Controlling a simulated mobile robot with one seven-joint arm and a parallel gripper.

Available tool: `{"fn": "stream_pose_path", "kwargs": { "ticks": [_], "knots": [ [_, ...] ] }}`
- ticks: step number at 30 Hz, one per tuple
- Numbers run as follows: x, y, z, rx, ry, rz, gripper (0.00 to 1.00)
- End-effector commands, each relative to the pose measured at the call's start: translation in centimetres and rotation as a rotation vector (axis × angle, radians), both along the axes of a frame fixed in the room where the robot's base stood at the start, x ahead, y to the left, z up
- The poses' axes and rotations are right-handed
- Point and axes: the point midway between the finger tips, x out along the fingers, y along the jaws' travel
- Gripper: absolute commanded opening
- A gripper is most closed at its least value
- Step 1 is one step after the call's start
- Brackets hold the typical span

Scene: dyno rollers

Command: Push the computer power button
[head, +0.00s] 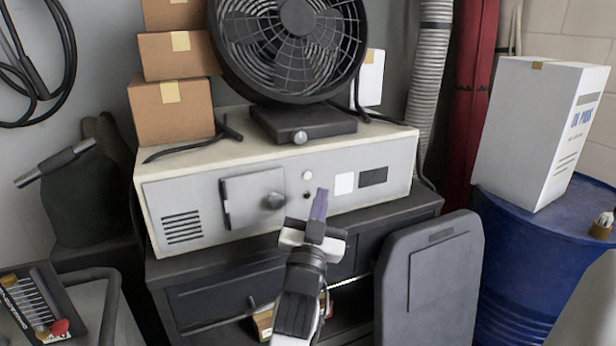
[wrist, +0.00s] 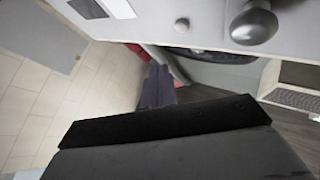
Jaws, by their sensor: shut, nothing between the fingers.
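The computer (head: 225,165) is a wide beige box with a grey front, on a dark cabinet. Its front carries a small round pale button (head: 307,175), with a small dark button (head: 307,196) below it. Which one is the power button I cannot tell. My gripper (head: 320,194) is shut and empty, its purple-grey fingers pointing at the computer's front, right of the two buttons. In the wrist view the shut fingertips (wrist: 160,72) appear below a round pale button (wrist: 181,24) and apart from it. The dark button cannot be made out there.
A large round knob (head: 274,201) on a square panel sits left of the buttons. White and black rectangles (head: 373,177) lie to their right. A black fan (head: 290,45) and cardboard boxes (head: 172,107) stand on top. A grey chair back (head: 430,275) is at right.

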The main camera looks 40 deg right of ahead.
Motion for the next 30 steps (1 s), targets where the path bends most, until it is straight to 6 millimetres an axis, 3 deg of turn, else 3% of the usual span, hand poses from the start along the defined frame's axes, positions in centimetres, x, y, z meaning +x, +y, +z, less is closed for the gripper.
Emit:
{"fn": "stream_pose_path", "kwargs": {
  "ticks": [11,16,24,30],
  "knots": [
    [0.0,0.0,0.0,-0.002,0.002,-0.001,0.0],
    [-0.5,0.0,0.6,-0.069,0.083,-0.061,0.0],
    [-2.4,0.1,1.7,-0.391,0.51,-0.354,0.0],
    [-3.6,0.5,1.4,-0.611,0.835,-0.556,0.0]
  ]
}}
